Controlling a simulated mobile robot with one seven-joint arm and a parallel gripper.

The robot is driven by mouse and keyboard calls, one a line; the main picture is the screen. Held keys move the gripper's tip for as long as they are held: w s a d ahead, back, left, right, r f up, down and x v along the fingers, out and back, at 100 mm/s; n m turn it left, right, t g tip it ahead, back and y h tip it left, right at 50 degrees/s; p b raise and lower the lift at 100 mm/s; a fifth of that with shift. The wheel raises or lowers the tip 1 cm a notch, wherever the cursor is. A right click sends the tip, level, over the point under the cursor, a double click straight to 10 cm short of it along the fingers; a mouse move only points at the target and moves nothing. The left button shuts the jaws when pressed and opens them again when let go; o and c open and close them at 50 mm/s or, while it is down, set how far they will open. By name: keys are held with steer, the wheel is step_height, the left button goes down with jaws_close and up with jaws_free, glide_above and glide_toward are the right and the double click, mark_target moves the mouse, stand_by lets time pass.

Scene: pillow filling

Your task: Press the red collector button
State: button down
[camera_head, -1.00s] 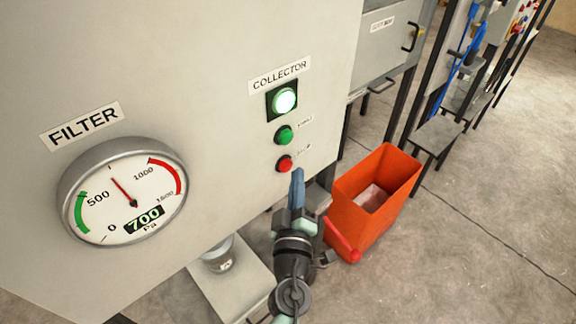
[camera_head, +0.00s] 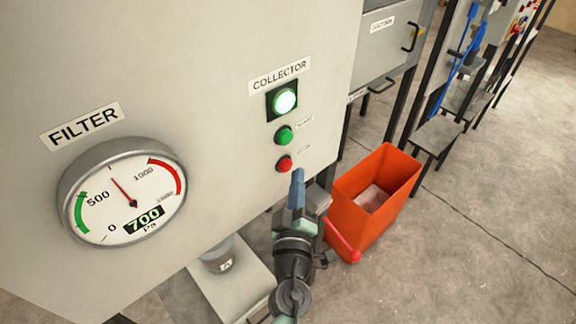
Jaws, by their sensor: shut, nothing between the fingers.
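The red collector button (camera_head: 284,164) is on the grey cabinet face, below a green button (camera_head: 284,135) and a lit green-white lamp (camera_head: 284,100). The COLLECTOR label (camera_head: 280,75) is above the lamp. My gripper (camera_head: 298,175) is shut and empty, its blue fingers pointing up. The fingertips appear just below and to the right of the red button in the picture. The button's face is in full view. I cannot tell how far the tips are from the panel.
A round FILTER gauge (camera_head: 125,192) reading 700 Pa is on the cabinet at left. An orange bin (camera_head: 360,222) with a red handle stands on the floor right of my gripper. A grey box (camera_head: 383,45) with a handle is behind. Open floor lies at right.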

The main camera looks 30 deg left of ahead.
stand_by(0.7)
steer(key=shift+w+a, duration=0.15)
steer(key=shift+a, duration=0.25)
steer(key=shift+w+a, duration=0.15)
steer(key=shift+a, duration=0.35)
stand_by(0.8)
steer(key=shift+d, duration=0.1)
steer(key=shift+s+d, duration=0.35)
steer(key=shift+d, duration=0.45)
steer(key=shift+d, duration=0.1)
steer(key=d, duration=0.1)
steer(key=s+d+p, duration=0.1)
steer(key=d, duration=0.1)
steer(key=d+p, duration=0.1)
steer(key=shift+s+d, duration=0.25)
steer(key=shift+s, duration=0.1)
steer(key=shift+r, duration=0.1)
stand_by(0.4)
